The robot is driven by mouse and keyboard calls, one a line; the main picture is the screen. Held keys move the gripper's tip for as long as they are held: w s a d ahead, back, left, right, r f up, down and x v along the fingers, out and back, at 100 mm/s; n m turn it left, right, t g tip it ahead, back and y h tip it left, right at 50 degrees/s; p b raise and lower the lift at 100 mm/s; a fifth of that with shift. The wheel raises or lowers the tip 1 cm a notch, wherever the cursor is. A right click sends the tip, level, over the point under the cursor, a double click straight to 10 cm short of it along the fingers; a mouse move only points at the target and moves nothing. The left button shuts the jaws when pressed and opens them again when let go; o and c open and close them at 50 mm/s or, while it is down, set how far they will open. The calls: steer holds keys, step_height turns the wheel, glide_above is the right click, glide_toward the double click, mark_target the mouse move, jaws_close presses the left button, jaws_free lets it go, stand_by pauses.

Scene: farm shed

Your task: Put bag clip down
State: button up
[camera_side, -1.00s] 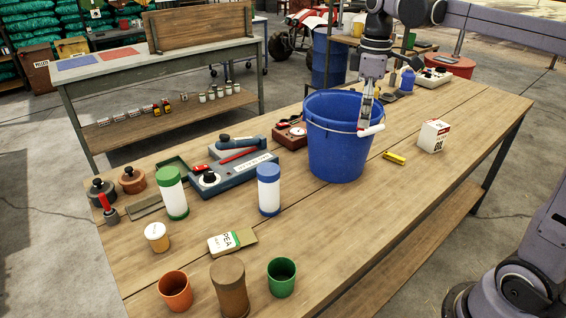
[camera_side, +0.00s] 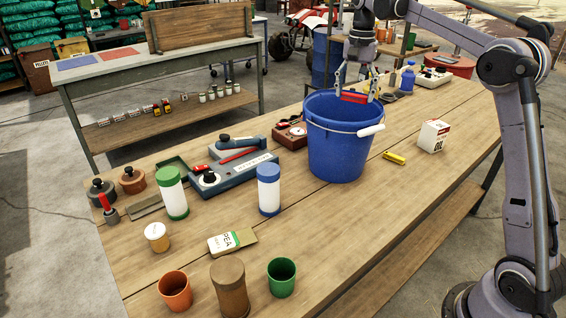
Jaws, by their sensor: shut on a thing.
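My gripper (camera_side: 357,88) is over the mouth of the blue bucket (camera_side: 337,150), its fingers pointing down. It is shut on a long red piece, which looks like the bag clip (camera_side: 353,97). The clip lies level between the two fingers, at about the height of the bucket's far rim. I cannot tell whether it is inside the bucket or just above or behind the rim. The bucket's inside is mostly hidden.
A yellow piece (camera_side: 395,158) and a white-and-red box (camera_side: 433,136) lie right of the bucket. A blue-grey device (camera_side: 236,172), bottles, cups and a seed packet (camera_side: 232,242) fill the left and front. The table's right front (camera_side: 390,215) is clear.

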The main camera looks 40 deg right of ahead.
mark_target(351, 119)
steer(key=d+f+m, duration=0.1)
steer(key=f, duration=0.6)
steer(key=w+d+f+m, duration=0.1)
steer(key=f+m, duration=0.1)
steer(key=f, duration=0.6)
steer(key=w+f+m, duration=0.1)
steer(key=f+m, duration=0.1)
steer(key=f, duration=0.5)
steer(key=shift+d+f, duration=0.25)
steer(key=shift+d, duration=0.15)
steer(key=shift+f, duration=0.1)
steer(key=o, duration=0.6)
steer(key=shift+c, duration=0.2)
steer(key=shift+r, duration=6.15)
